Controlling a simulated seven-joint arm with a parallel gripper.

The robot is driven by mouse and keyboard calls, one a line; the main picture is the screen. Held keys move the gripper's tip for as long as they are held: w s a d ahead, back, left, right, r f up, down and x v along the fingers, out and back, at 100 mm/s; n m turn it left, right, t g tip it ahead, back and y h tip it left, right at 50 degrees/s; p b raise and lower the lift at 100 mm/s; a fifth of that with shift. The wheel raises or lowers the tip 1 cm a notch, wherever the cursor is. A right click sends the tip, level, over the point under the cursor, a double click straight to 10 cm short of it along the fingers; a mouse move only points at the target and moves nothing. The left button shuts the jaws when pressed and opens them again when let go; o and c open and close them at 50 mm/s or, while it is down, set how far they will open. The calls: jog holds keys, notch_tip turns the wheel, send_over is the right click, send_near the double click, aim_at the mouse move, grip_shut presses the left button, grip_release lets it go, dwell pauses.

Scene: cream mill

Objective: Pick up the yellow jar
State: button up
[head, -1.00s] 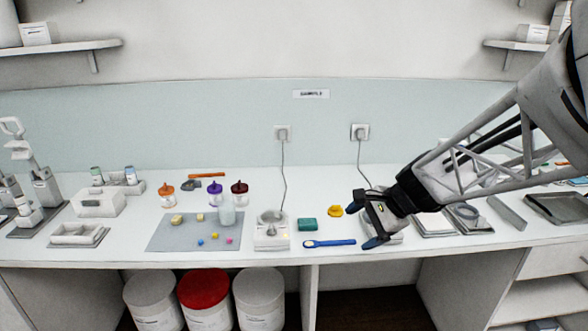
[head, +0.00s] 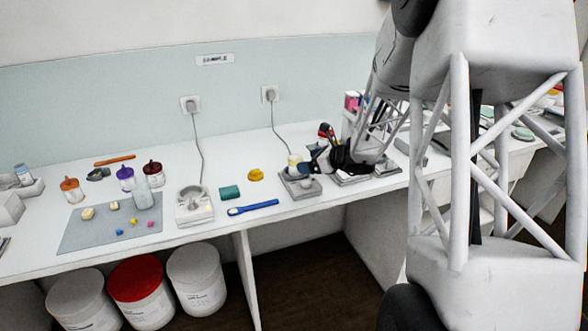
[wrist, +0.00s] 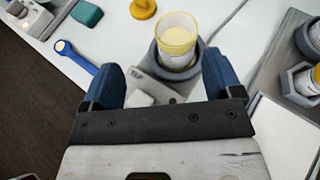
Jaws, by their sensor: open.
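The yellow jar (wrist: 178,42) has a clear yellowish upper part and a pale label. It stands upright in a dark grey round holder on a light grey device (wrist: 152,88). In the head view the jar (head: 294,161) shows just left of my gripper (head: 312,160). In the wrist view my gripper (wrist: 172,78) is open, with one blue finger on each side in the picture and the jar just beyond the gap. Nothing is held. I cannot tell whether a finger touches the holder.
A yellow knob-like piece (head: 255,174), a teal block (head: 230,192) and a blue spoon-like tool (head: 253,207) lie to the left. A black-and-red tool (head: 327,132) stands behind the gripper. More dark round holders (wrist: 304,82) are at the right in the wrist view.

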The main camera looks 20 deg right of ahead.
jog(key=shift+w+d+f+m, duration=0.35)
jog(key=shift+d+m, duration=0.05)
jog(key=shift+d, duration=0.25)
jog(key=shift+x, duration=1.35)
jog(key=shift+w, duration=0.1)
jog(key=shift+x, duration=2.5)
jog(key=shift+w+d, duration=0.15)
jog(key=c, duration=1)
